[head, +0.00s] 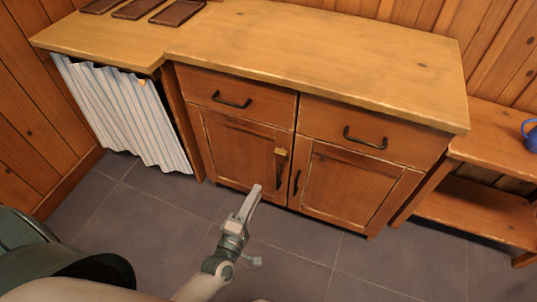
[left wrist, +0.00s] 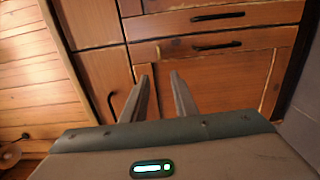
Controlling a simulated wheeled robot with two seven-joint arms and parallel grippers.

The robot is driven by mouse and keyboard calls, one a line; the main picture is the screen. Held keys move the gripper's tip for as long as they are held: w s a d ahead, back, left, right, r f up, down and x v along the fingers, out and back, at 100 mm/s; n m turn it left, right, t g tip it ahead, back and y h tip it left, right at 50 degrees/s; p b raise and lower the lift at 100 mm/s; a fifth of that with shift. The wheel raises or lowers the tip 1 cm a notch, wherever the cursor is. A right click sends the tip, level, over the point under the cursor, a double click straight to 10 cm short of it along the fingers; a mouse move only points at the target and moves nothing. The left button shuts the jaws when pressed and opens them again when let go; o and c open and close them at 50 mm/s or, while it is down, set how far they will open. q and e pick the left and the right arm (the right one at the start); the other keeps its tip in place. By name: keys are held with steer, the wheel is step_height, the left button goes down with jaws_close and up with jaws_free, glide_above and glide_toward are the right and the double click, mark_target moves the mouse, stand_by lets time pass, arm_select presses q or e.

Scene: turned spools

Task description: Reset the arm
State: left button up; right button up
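My left gripper (head: 254,190) reaches up from the bottom of the head view, in front of the wooden cabinet (head: 310,110). In the left wrist view its two fingers (left wrist: 160,78) stand apart with nothing between them, pointing at the cabinet front (left wrist: 215,75). The cabinet's left door (head: 235,150) and right door (head: 350,188) look shut, as do the drawers above them. A small tan piece (head: 281,152) shows at the top of the left door's handle; I cannot tell what it is. My right gripper is not in view.
The wooden countertop (head: 320,50) is bare, with brown trays (head: 178,12) at the far left. A striped curtain (head: 125,115) hangs left of the cabinet. A low shelf (head: 480,210) with a blue pot (head: 531,135) stands at right. The tiled floor (head: 290,260) is clear.

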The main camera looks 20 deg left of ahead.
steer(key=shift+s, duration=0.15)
arm_select(q)
steer(key=shift+d, duration=0.1)
